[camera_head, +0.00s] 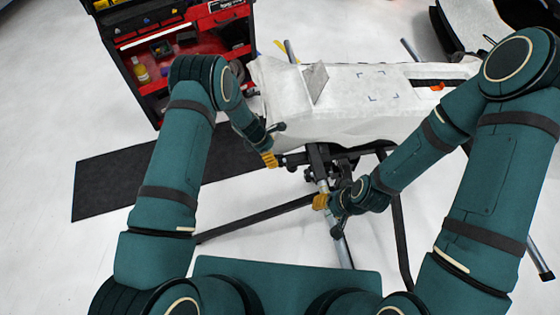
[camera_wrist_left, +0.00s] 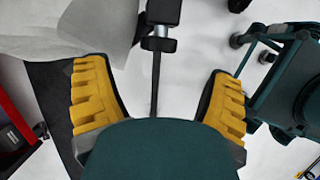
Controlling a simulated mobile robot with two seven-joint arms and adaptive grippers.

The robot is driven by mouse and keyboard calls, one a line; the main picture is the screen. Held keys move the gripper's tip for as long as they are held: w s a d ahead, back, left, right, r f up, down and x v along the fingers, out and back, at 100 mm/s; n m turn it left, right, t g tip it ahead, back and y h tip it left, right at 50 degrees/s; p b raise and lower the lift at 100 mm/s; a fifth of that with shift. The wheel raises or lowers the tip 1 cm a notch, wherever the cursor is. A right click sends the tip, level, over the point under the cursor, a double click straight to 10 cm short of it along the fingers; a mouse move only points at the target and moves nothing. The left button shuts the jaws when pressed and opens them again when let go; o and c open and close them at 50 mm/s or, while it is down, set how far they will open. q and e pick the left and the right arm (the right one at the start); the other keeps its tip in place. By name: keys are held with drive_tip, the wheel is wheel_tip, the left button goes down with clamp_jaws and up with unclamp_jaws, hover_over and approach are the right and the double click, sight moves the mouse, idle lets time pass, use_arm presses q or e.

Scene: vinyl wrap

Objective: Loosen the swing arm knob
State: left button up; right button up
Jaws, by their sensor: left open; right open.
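The stand's swing arm joint (camera_head: 318,158) is a dark clamp at the near edge of the white-covered panel, above a silver tube. In the left wrist view, a black block with a silver collar and a dark knob-like part (camera_wrist_left: 158,45) shows at the top centre. I cannot tell for certain that this is the swing arm knob. My left gripper (camera_head: 270,158) is open, left of the joint and apart from it; its yellow fingers (camera_wrist_left: 160,100) are spread wide and empty. My right gripper (camera_head: 322,201) is open beside the silver tube below the joint; contact is unclear.
The white-covered panel (camera_head: 345,118) lies on the stand, with a grey squeegee-like piece (camera_head: 315,82) on it. A red and black tool cart (camera_head: 185,50) stands at the back left. A black mat (camera_head: 105,185) lies on the floor. Dark stand legs (camera_head: 255,218) cross the space below.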

sight(280, 162)
use_arm(q)
drive_tip(key=x, duration=0.7)
drive_tip(key=shift+d+f+b, duration=0.15)
drive_tip(key=shift+f+b, duration=0.1)
drive_tip(key=shift+b, duration=0.15)
